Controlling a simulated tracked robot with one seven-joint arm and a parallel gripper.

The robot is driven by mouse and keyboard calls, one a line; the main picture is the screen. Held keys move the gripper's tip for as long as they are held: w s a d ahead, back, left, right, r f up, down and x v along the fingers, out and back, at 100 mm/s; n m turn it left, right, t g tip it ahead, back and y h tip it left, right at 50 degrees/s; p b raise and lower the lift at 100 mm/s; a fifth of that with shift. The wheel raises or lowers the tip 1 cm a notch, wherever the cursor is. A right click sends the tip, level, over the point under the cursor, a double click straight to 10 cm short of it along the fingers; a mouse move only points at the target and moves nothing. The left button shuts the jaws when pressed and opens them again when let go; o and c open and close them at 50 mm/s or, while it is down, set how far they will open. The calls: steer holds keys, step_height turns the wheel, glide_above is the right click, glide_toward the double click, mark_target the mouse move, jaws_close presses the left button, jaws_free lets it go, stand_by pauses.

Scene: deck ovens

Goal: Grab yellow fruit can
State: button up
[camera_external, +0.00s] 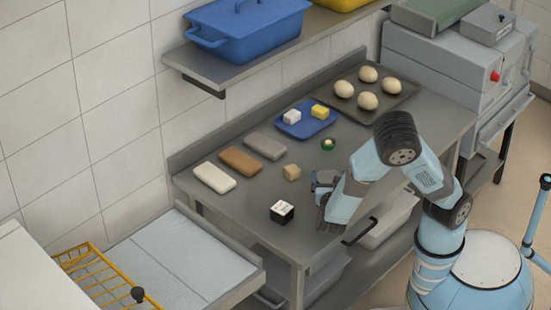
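No plainly yellow can is recognisable. A small round green item with a pale or yellowish top (328,144) stands on the grey metal counter (240,213), behind my gripper; it is too small to tell whether it is a can. A yellow block (320,111) lies beside a white block (291,117) on a blue tray (303,128). My gripper (318,187) is low over the counter, right of a small tan cube (292,173). The cube looks apart from it. My gripper's fingers are partly hidden, and whether they are open cannot be seen.
A black-and-white box (282,211) stands near the counter's front. Three bar-shaped items, white (214,177), brown (241,161) and grey (265,146), lie at the left. A dark tray (391,104) holds several dough balls. A shelf (292,48) overhangs the back.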

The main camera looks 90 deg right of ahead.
steer(key=c, duration=1.5)
steer(key=shift+r, duration=0.15)
